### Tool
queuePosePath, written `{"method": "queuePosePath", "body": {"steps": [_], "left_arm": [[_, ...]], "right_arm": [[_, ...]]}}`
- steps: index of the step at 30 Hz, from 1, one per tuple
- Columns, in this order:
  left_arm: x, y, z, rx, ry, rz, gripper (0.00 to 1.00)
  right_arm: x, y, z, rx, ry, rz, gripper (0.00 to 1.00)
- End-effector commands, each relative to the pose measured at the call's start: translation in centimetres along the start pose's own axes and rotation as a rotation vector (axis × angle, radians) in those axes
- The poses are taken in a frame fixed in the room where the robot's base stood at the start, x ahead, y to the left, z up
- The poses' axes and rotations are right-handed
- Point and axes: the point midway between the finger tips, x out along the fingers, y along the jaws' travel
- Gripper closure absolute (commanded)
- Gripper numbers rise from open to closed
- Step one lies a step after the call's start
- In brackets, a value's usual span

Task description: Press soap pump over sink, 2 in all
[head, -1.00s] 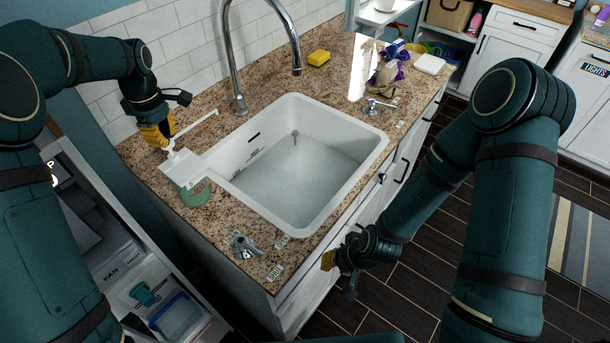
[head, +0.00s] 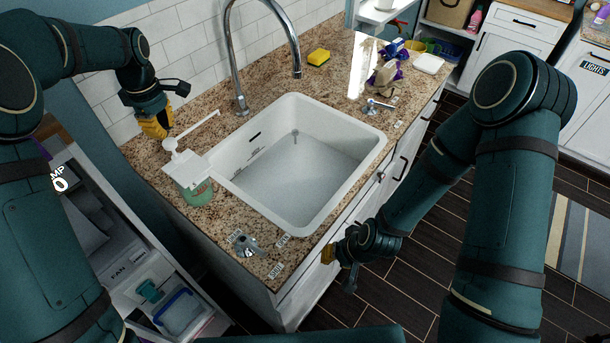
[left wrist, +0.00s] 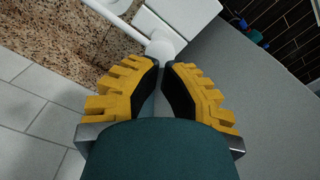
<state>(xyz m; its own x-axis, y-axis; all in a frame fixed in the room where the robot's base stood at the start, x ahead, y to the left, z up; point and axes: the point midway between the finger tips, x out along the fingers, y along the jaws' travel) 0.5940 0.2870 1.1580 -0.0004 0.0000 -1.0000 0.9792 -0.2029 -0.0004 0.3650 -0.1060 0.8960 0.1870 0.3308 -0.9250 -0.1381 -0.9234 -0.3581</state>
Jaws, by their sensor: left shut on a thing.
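The soap pump (head: 185,165) is a white pump top with a long thin spout on a green bottle (head: 197,192). The white sink (head: 300,165) is empty. My right gripper (head: 335,258) hangs low beside the cabinet front; its fingers are unclear.
A chrome faucet (head: 235,60) arches over the sink. A metal handle (head: 376,105) and a chrome fitting (head: 246,246) stand on the counter. Bags (head: 385,75) and a white block (head: 428,64) lie at the far end.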

Motion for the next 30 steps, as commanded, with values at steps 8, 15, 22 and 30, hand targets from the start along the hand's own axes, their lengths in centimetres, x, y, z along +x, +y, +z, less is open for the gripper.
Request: {"method": "queuePosePath", "body": {"steps": [8,15,22,30], "left_arm": [[0.0,0.0,0.0,0.000,0.000,0.000,1.00],[0.6,0.0,0.0,0.000,0.000,0.000,1.00],[1.3,0.0,0.0,0.000,0.000,0.000,1.00],[2.2,0.0,0.0,0.000,0.000,-0.001,1.00]], "right_arm": [[0.0,0.0,0.0,0.000,0.000,0.000,0.71],[0.3,0.1,0.1,0.000,0.000,0.000,0.71],[0.7,0.3,0.1,0.000,0.000,0.000,0.71],[1.1,0.4,0.2,0.000,0.000,0.000,0.71]]}}
